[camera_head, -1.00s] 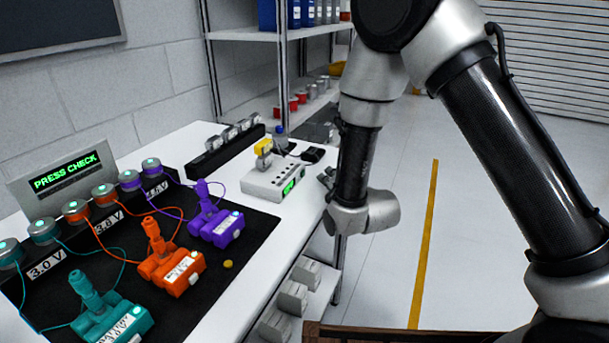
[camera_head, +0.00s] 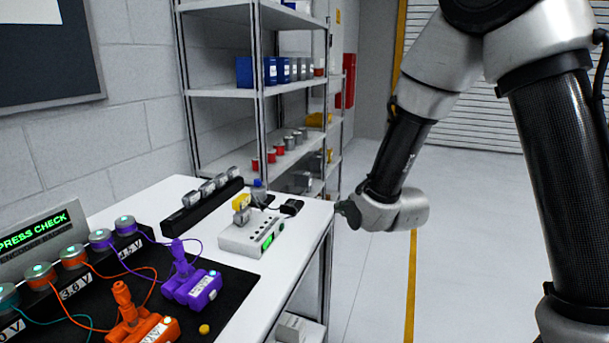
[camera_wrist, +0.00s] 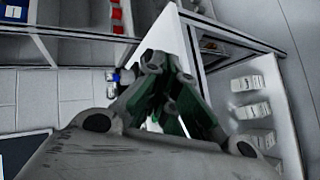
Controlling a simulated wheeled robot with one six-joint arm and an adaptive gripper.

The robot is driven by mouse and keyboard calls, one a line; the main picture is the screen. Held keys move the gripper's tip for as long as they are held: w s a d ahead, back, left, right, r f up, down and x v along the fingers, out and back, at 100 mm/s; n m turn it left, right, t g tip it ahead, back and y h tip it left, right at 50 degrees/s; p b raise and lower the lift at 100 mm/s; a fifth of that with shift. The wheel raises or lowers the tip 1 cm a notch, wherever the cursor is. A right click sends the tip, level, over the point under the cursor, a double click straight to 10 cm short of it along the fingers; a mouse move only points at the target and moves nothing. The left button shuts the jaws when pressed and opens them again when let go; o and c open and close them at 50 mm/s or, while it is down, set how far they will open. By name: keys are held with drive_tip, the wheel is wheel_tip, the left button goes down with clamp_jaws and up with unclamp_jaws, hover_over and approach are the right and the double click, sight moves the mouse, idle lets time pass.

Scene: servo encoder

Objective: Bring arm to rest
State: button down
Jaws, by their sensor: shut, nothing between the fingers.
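My gripper (camera_wrist: 168,100) shows in the wrist view with its fingers together and nothing between them. In the head view my arm reaches down from the upper right, and its wrist is at the right edge of the white table (camera_head: 318,215). The fingers are hardly visible there, mostly hidden by the wrist. A white box with a green display (camera_head: 252,236) stands on the table to the left of the wrist, apart from it.
Orange (camera_head: 140,325) and purple (camera_head: 190,287) devices stand on a black mat (camera_head: 235,290), wired to round servos. A "PRESS CHECK" display (camera_head: 35,238) is at left. A metal shelf (camera_head: 225,93) stands behind the table. The floor (camera_head: 365,270) right of the table is clear.

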drive_tip(key=s+d+r+m+g+h, duration=0.1)
drive_tip(key=s+d+r+m+g, duration=0.1)
drive_tip(key=s+d+r+m, duration=0.4)
drive_tip(key=s+d+r+m+g+h, duration=0.1)
drive_tip(key=s+d+r+m, duration=0.35)
drive_tip(key=d, duration=0.45)
drive_tip(key=s+d+r+m+g+h, duration=0.1)
drive_tip(key=s+d+m, duration=0.4)
drive_tip(key=s, duration=0.5)
drive_tip(key=s+d+r+m+g+h, duration=0.1)
drive_tip(key=s+d+r+m+g, duration=0.1)
drive_tip(key=s+d+m, duration=0.4)
drive_tip(key=s+g, duration=0.1)
drive_tip(key=s, duration=0.4)
drive_tip(key=shift+d+r+h, duration=0.15)
drive_tip(key=shift+r+h, duration=0.15)
drive_tip(key=shift+h, duration=0.1)
drive_tip(key=shift+s+m, duration=0.1)
drive_tip(key=shift+m, duration=0.15)
